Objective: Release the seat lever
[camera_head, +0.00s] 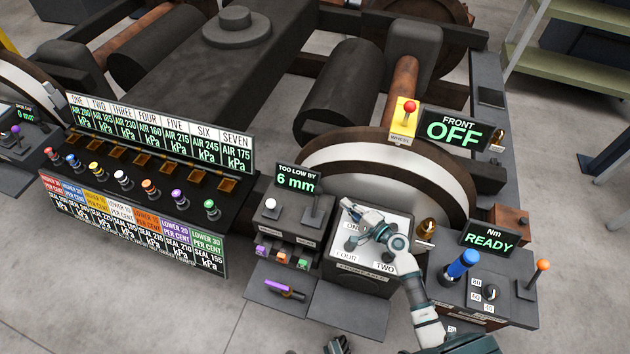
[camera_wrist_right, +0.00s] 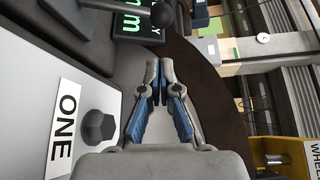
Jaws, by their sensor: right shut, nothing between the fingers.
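I see no readable label that says "seat lever". A dark upright lever (camera_head: 314,210) stands on the grey box under the display that reads "TOO LOW BY 6 mm" (camera_head: 296,180). A white knob (camera_head: 271,204) is on the same box. In the right wrist view a dark rod with a round end (camera_wrist_right: 160,15) shows at the top, beyond my fingertips. My right gripper (camera_head: 347,205) is shut and empty, over the upper left of the numbered bolt plate, just right of the dark lever and apart from it. It also shows in the right wrist view (camera_wrist_right: 156,85). My left gripper (camera_head: 338,346) shows only partly at the bottom edge.
The bolt plate (camera_head: 352,274) lies under my right arm. A blue-handled tool (camera_head: 462,264) and an orange-topped lever (camera_head: 541,266) stand to the right. A yellow block with a red-knobbed lever (camera_head: 403,122) is behind, by the wheel (camera_head: 462,190). A console with coloured knobs (camera_head: 135,243) fills the left.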

